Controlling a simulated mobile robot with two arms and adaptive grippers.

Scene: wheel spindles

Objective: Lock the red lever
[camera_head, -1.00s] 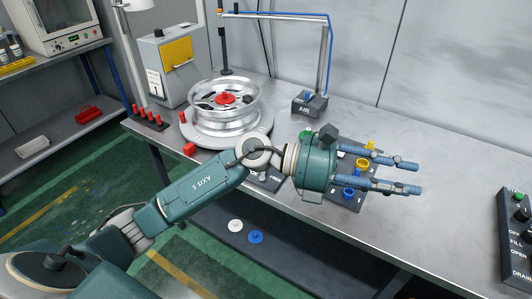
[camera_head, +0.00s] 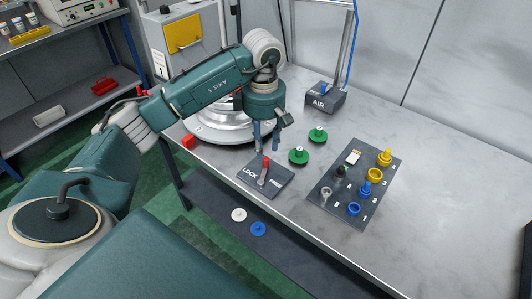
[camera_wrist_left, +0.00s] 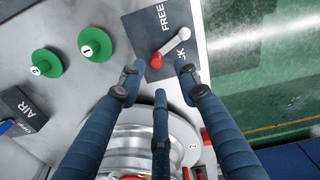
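The red lever (camera_head: 266,163) stands on a dark plate (camera_head: 269,193) marked LOCK and FREE, near the table's front edge. In the head view its red handle lies between the two words. In the wrist view the lever's red knob (camera_wrist_left: 156,62) and pale arm show close to the fingertips, with the plate (camera_wrist_left: 140,28) behind. My left gripper (camera_head: 267,141) points down just behind the lever. Its three blue fingers (camera_wrist_left: 158,80) are spread with nothing between them; the knob appears just beyond their tips, and contact cannot be told. My right gripper is out of view.
The wheel's round base (camera_head: 205,132) is left of my gripper, partly hidden by my arm. Green knobs (camera_head: 298,156) stand right of the lever. A panel (camera_head: 337,213) with several yellow and blue parts lies farther right. The AIR box (camera_head: 325,98) is behind.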

